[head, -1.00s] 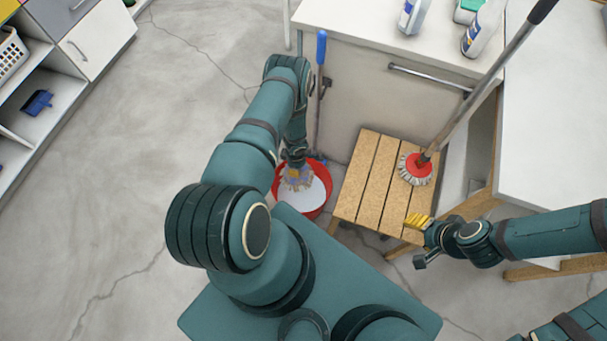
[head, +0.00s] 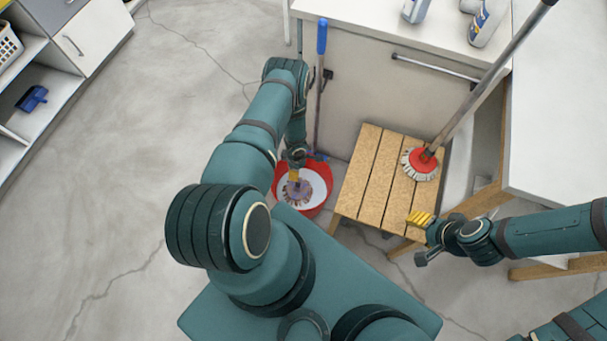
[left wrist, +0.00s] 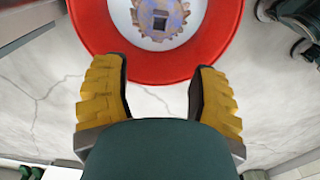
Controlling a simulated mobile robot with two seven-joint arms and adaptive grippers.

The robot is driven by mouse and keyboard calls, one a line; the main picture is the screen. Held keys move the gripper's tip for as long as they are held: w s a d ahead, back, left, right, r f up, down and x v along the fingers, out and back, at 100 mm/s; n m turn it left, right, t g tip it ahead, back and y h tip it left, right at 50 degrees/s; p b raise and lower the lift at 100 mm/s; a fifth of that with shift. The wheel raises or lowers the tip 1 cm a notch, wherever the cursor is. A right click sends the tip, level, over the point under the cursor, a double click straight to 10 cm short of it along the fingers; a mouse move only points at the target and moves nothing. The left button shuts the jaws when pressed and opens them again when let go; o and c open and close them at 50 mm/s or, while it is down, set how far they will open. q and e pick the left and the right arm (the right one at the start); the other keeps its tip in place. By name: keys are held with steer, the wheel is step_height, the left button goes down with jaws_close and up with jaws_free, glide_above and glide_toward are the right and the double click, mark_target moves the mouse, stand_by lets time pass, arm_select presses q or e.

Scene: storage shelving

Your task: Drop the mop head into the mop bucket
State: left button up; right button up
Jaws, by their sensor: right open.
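The mop bucket (head: 311,212) is red with a white inside and stands on the floor left of the wooden stool. The mop head (head: 298,193), round with tan and purplish strands, lies inside it; the left wrist view shows its dark square socket facing up (left wrist: 178,22). My left gripper (head: 294,174) is above the bucket. In the left wrist view its yellow-padded fingers (left wrist: 160,88) are apart and empty, clear of the mop head. My right gripper (head: 421,238) is open and empty beside the stool's front right corner.
A wooden slatted stool (head: 369,183) stands against the counter. A mop with a red and white head (head: 420,164) rests on it, its handle leaning up right. A blue-handled pole (head: 321,38) stands behind the bucket. Open floor (head: 150,130) lies left.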

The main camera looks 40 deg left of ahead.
arm_select(q)
step_height(320, 180, up, 12)
stand_by(0.7)
stand_by(0.4)
